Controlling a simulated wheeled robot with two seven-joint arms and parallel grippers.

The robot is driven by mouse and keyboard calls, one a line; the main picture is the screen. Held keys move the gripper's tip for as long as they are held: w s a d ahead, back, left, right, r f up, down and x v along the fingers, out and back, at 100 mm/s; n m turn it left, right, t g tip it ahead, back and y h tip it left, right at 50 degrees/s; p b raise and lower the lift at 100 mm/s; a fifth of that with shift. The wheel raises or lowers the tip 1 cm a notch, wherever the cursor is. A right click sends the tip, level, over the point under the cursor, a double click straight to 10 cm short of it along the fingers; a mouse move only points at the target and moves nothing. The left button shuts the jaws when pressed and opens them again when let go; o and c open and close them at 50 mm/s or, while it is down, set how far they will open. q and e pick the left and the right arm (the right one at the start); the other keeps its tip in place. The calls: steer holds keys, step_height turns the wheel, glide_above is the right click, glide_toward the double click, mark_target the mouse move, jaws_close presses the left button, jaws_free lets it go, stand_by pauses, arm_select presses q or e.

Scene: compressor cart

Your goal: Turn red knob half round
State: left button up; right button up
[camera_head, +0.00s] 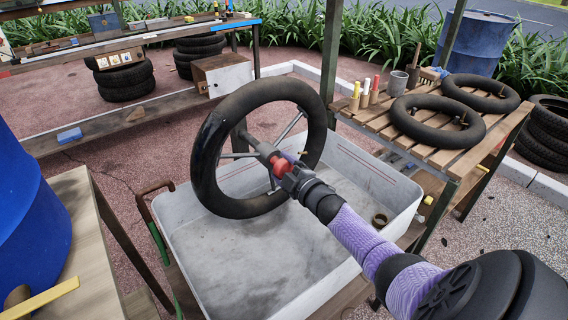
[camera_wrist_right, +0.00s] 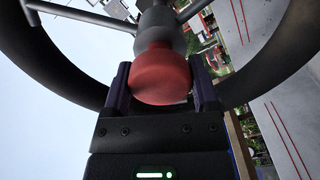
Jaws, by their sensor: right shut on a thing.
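The red knob (camera_head: 281,166) sits at the hub of a stand with metal spokes, in the middle of a black inner tube (camera_head: 204,165) held upright above a white tub. My right gripper (camera_head: 291,172) reaches in from the lower right and is shut on the knob. In the right wrist view the knob (camera_wrist_right: 161,76) fills the space between the two dark fingers (camera_wrist_right: 162,88), with a finger on each side. A grey metal hub (camera_wrist_right: 158,22) shows behind it. My left gripper is not in view.
The white tub (camera_head: 245,262) is under the tube. A slatted wooden table (camera_head: 425,150) at the right holds two tubes, bottles and a mug. A blue barrel (camera_head: 25,215) and wooden bench (camera_head: 75,225) stand at the left.

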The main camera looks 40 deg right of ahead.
steer(key=shift+m+p, duration=0.3)
steer(key=shift+m, duration=2.8)
steer(key=o, duration=1.1)
